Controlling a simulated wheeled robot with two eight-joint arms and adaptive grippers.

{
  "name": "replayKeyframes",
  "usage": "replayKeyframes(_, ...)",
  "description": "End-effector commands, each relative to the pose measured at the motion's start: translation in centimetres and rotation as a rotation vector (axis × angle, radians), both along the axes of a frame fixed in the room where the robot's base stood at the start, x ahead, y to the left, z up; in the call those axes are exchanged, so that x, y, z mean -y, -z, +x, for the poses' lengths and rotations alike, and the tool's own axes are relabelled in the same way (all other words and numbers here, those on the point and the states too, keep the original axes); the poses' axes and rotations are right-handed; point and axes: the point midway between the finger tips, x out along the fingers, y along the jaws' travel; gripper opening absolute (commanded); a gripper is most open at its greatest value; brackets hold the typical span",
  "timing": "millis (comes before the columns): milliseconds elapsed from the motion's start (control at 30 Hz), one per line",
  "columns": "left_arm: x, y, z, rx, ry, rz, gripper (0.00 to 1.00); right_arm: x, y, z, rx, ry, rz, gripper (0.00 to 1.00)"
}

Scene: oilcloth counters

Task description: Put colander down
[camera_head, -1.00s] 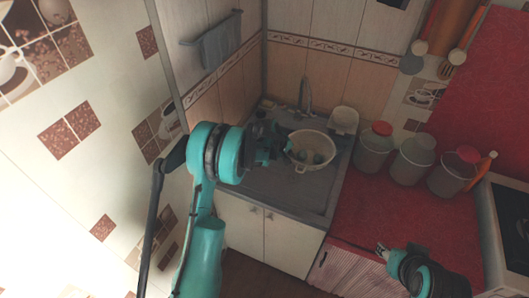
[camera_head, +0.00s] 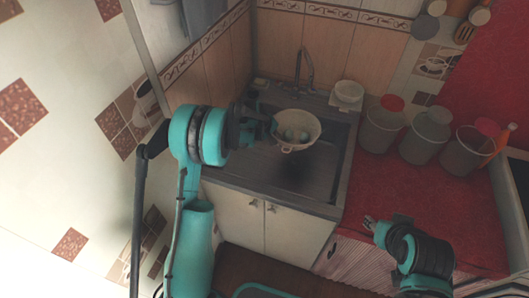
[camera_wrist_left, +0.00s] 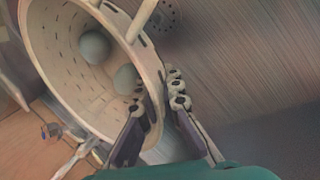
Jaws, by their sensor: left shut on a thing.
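The cream colander (camera_head: 311,122) has small drain holes and holds pale round things (camera_head: 289,134). It is above the dark metal sink counter (camera_head: 250,172), and a dark shadow lies on the counter in front of it. My left gripper (camera_head: 272,126) is at the colander's left rim, shut on it. In the left wrist view the colander (camera_wrist_left: 60,60) appears tilted, with its wall beside my left fingers (camera_wrist_left: 162,108) and two pale round things inside. My right gripper (camera_head: 370,222) is over the red counter's front edge, away from the colander; its finger opening is too small to judge.
A tap (camera_head: 304,72) stands behind the colander. A white bowl (camera_head: 348,92) sits at the sink's back right corner. Several jars, including a red-lidded one (camera_head: 382,125), line the back of the red counter (camera_head: 385,185), whose middle is clear. A tiled wall (camera_head: 60,130) is at left.

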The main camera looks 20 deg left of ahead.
Motion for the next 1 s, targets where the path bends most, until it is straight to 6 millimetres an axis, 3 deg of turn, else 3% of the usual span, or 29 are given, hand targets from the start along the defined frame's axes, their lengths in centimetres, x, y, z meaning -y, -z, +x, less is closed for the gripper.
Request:
replayKeyframes(533, -10.4, 6.4, 0.4, 0.000, -0.003, -0.001, 0.00, 0.0, 3.3, 0.0, 0.000, 0.000, 0.000, 0.40)
replayKeyframes(767, -11.5, 7.4, 0.4, 0.000, -0.001, 0.000, 0.00, 0.0, 3.8, 0.0, 0.000, 0.000, 0.000, 0.40)
replayKeyframes(1000, -11.5, 10.9, 0.4, 0.001, -0.001, -0.001, 0.00, 0.0, 5.3, 0.0, 0.000, 0.000, 0.000, 0.40)
